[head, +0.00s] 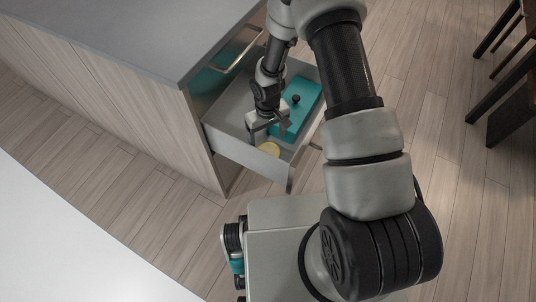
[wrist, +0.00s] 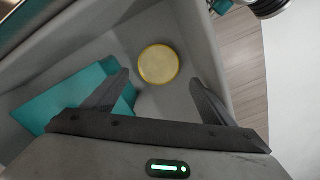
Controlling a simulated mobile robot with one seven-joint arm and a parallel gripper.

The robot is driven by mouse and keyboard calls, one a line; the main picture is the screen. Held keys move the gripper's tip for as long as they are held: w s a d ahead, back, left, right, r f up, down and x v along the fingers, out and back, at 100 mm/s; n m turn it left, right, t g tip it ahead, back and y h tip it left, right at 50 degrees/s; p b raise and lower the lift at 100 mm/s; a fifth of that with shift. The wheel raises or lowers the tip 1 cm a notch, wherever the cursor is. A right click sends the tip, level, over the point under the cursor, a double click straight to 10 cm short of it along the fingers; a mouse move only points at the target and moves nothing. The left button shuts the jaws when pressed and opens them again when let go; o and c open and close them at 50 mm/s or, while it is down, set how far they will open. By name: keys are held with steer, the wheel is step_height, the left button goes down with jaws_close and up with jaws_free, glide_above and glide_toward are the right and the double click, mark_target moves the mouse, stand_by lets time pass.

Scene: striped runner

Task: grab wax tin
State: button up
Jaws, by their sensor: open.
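The wax tin looks like a round yellow disc (head: 269,149) lying on the floor of an open drawer, near its front corner. In the wrist view the yellow tin (wrist: 158,64) lies ahead of the fingertips, roughly between their lines. My gripper (head: 268,128) is inside the drawer space, above and beside the tin. In the wrist view my gripper (wrist: 158,82) has its two fingers wide apart with nothing between them. The fingers do not appear to touch the tin.
The grey drawer (head: 232,147) is pulled out of a wooden cabinet (head: 130,95) with a grey top. A teal box (head: 304,100) with a dark knob lies in the drawer beside the tin. Drawer walls stand close around the tin. Dark chair or table legs (head: 510,70) stand at right.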

mark_target(268, 150)
step_height(268, 150, down, 9)
steer(key=shift+d+r+b, duration=0.1)
steer(key=shift+b, duration=0.85)
steer(key=c, duration=0.9)
steer(key=shift+r, duration=0.1)
